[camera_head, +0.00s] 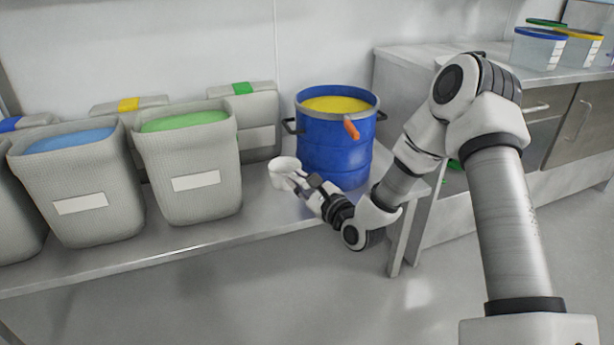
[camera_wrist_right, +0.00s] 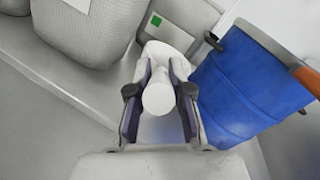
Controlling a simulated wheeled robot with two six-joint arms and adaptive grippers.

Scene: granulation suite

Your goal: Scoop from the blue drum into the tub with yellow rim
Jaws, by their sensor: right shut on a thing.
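The blue drum (camera_head: 335,152) stands upright on the steel bench and holds yellow material (camera_head: 337,104) near its rim. My right gripper (camera_head: 302,186) is shut on the handle of a white scoop (camera_head: 284,165), low in front of the drum and to its left. In the right wrist view the scoop's round handle end (camera_wrist_right: 158,98) sits between the fingers, with the drum (camera_wrist_right: 250,85) at the right. The inside of the scoop's bowl cannot be made out. The tub with yellow rim (camera_head: 577,50) stands on the counter at the far upper right. My left gripper is out of view.
Grey bins with blue powder (camera_head: 70,141) and green powder (camera_head: 186,122) stand left of the scoop, with lidded containers behind. A blue-rimmed tub (camera_head: 538,50) and a green-rimmed tub (camera_head: 545,22) flank the yellow-rimmed one.

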